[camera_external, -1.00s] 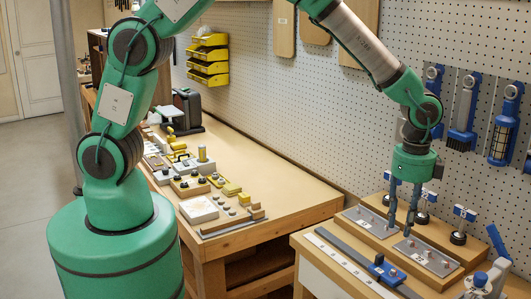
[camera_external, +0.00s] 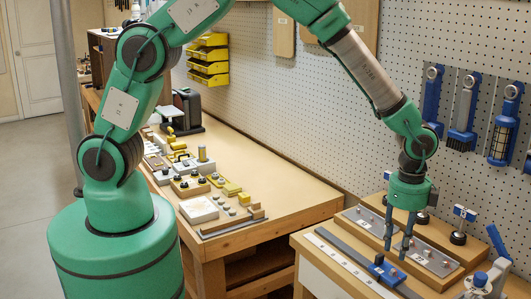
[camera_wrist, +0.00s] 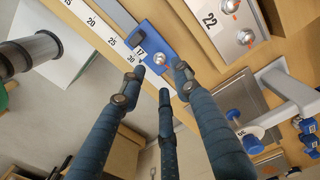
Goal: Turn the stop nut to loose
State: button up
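The blue stop (camera_external: 386,272) sits on a dark rail beside a white numbered scale. It also shows in the wrist view (camera_wrist: 146,40) with a label 17. The small silver stop nut (camera_wrist: 159,58) is on the stop's face, visible between my fingertips and slightly beyond them. My gripper (camera_external: 396,253) points down over the stop, with its dark fingers spread and nothing held. In the wrist view my gripper (camera_wrist: 160,77) shows three separate fingers. I cannot tell whether any fingertip touches the stop. The nut's marking is too small to read.
Metal plates with knobs, one labelled 22 (camera_wrist: 209,18), lie on a wooden block behind the rail. Blue-handled clamps (camera_external: 458,225) stand behind them. A blue and grey tool (camera_external: 483,279) stands to the right. The scale strip (camera_external: 345,262) runs along the front.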

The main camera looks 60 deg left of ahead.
aim_at(394, 269)
notch_tip(394, 269, down, 7)
jog(key=shift+r, duration=0.2)
jog(key=shift+c, duration=0.3)
grip_shut()
